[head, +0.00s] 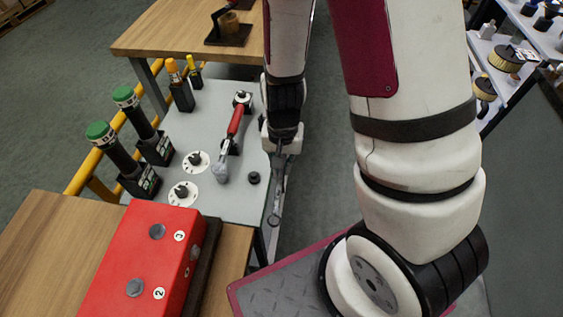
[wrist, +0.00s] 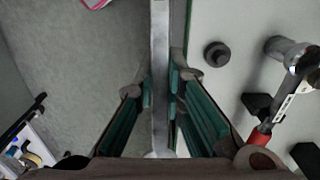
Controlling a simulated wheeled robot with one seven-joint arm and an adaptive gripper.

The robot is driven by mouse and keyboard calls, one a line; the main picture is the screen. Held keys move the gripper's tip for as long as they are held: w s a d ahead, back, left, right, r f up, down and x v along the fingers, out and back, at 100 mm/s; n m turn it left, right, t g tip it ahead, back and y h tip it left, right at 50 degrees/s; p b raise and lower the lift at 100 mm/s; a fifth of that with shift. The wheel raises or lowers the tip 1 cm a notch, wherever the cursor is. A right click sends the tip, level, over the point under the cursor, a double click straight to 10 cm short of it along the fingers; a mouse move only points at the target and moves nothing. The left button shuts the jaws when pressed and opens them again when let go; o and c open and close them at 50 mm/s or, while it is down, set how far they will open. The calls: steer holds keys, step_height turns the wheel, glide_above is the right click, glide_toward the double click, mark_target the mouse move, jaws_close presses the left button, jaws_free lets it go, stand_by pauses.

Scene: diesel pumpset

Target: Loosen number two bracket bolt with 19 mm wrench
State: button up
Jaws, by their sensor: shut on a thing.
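My gripper (head: 281,158) is shut on a long grey steel wrench (head: 275,205). The wrench hangs beside the right edge of the grey table, and its lower end with a ring shows in the head view. In the wrist view the wrench shaft (wrist: 160,45) runs between the teal finger pads (wrist: 160,92); its size marking cannot be read. A red block (head: 125,252) stands at the lower left, apart from my gripper. The number two bolt (head: 135,288) is a grey hex head beside the label "2".
The grey table (head: 215,118) holds a red-handled tool (head: 235,122), two white discs with dark knobs (head: 184,193), green-capped tools (head: 102,135) and yellow-topped tools (head: 174,70). A yellow rail (head: 85,172) runs behind. A shelf with parts (head: 515,85) stands right.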

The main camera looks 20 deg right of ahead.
jaws_close()
step_height(320, 180, up, 2)
steer(key=shift+s+r+p, duration=0.1)
steer(key=shift+p, duration=0.9)
steer(key=shift+r+p, duration=1.7)
steer(key=shift+r, duration=0.5)
